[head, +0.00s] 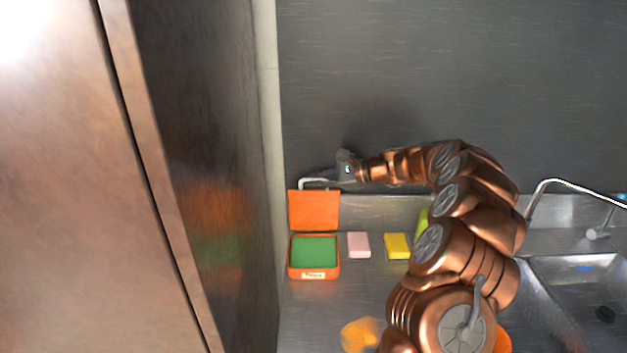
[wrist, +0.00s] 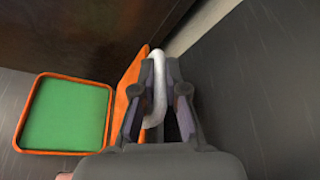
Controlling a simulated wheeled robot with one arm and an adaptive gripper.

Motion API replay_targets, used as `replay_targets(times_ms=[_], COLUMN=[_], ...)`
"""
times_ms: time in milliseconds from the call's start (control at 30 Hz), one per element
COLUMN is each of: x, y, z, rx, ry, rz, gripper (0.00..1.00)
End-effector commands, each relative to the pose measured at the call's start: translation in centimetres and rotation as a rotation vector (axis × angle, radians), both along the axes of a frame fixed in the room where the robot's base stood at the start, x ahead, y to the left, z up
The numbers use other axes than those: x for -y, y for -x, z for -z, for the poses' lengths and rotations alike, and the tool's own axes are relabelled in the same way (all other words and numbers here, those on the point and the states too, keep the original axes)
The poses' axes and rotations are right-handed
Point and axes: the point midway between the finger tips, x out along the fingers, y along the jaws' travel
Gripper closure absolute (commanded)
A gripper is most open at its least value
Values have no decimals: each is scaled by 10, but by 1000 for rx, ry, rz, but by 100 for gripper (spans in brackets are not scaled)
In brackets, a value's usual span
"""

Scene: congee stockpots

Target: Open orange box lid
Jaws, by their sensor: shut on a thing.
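The orange box (head: 314,271) stands on the steel counter with a green inside, and its orange lid (head: 314,210) is raised roughly upright at the back. In the wrist view the box rim (wrist: 66,153) frames the green surface, and the lid (wrist: 128,92) shows as a narrow slanted panel. A white handle (head: 314,182) sits at the lid's top edge. My gripper (head: 325,176) is at this handle, and in the wrist view its fingers (wrist: 160,88) are shut around the white handle (wrist: 159,82). The lower part of the handle is partly hidden by a finger.
A pink block (head: 358,245) and a yellow block (head: 397,246) lie right of the box. A tall dark panel (head: 215,150) stands close on the left. A sink (head: 585,290) with a faucet (head: 545,184) is at right. A grey wall rises behind.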

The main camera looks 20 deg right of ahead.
Motion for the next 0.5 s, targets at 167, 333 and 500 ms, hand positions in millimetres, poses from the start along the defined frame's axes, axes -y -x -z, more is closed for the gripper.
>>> replay_targets(times_ms=[167,333,500], x=[-1,0,-1], y=[1,0,0], z=[1,1,0], rx=[-2,-2,0], ry=[0,0,0], rz=[-3,-1,-1], gripper=[82,64,63])
